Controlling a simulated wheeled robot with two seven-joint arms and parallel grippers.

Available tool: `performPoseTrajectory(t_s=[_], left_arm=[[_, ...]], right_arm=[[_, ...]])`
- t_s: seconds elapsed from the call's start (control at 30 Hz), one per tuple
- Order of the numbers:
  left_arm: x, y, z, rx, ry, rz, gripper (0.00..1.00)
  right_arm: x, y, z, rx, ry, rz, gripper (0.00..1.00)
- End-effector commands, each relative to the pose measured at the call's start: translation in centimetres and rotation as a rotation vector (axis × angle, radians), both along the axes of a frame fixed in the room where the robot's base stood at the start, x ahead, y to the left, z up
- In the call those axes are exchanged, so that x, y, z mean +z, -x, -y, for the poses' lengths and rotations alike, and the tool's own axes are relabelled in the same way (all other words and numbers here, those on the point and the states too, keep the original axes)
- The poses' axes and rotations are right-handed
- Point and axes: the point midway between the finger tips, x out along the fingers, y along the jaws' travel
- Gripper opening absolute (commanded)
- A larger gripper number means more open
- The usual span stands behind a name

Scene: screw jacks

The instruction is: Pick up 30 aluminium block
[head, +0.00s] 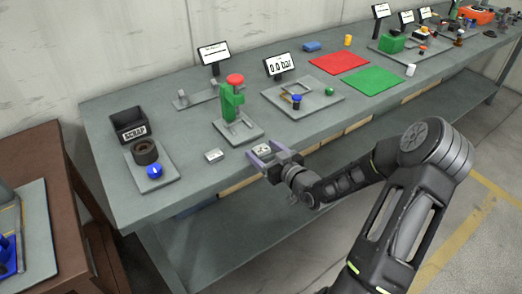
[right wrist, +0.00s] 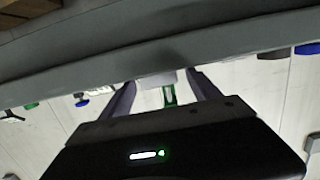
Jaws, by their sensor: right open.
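Two small pale aluminium blocks are near the front edge of the grey bench in the head view. One block (head: 214,156) lies alone left of my right gripper. The other block (head: 263,149) shows between the fingers of my right gripper (head: 264,152). Their markings are too small to read. My right gripper is open, its fingers pointing over the bench edge; I cannot tell whether they touch the block. In the right wrist view the two fingers (right wrist: 162,92) are apart, with a pale shape (right wrist: 158,80) between them. My left gripper is not in view.
A green screw jack (head: 231,103) with a red top stands behind the blocks. A black scrap bin (head: 129,124) and a blue knob (head: 154,171) are at left. A grey plate (head: 318,101), red mat (head: 338,63) and green mat (head: 373,80) lie to the right.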

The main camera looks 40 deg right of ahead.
Motion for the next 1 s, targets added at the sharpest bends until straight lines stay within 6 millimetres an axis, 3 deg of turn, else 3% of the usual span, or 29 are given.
performPoseTrajectory(t_s=[0.23,1.0], left_arm=[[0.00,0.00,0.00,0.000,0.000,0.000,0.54],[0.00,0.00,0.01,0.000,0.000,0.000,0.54]], right_arm=[[0.01,0.02,0.00,0.000,0.000,0.000,0.70],[0.00,0.02,0.00,0.000,0.000,0.000,0.07]])
